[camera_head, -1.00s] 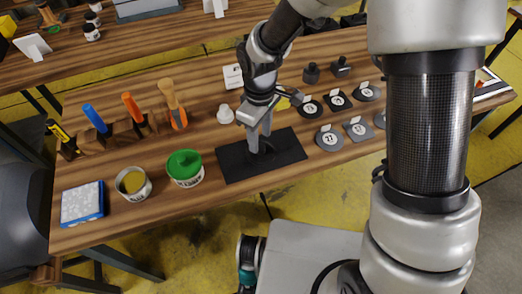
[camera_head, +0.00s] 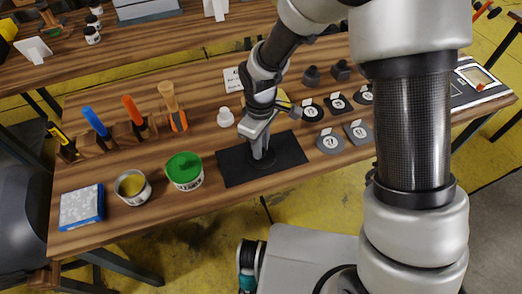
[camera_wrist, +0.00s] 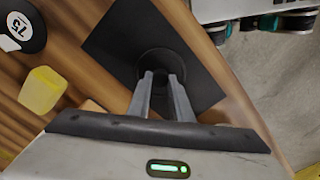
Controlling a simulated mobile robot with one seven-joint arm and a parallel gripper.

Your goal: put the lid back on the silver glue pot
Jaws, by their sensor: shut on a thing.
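The silver glue pot (camera_head: 133,193) stands open on the wooden bench at the left, with yellow glue showing inside. A dark round lid (camera_head: 264,161) lies on the black mat, hard to make out against it. My gripper (camera_head: 260,153) points down over the mat and is shut on the lid's middle, seemingly its knob. In the wrist view the fingertips (camera_wrist: 162,78) meet at the centre of the dark lid (camera_wrist: 150,58). The fingers hide part of the lid. I see no clear gap between lid and mat.
A blue-edged sponge-like block (camera_head: 82,206) lies at far left. Upright tools (camera_head: 133,112) stand behind the pots. Numbered discs (camera_head: 330,142) lie right of the mat.

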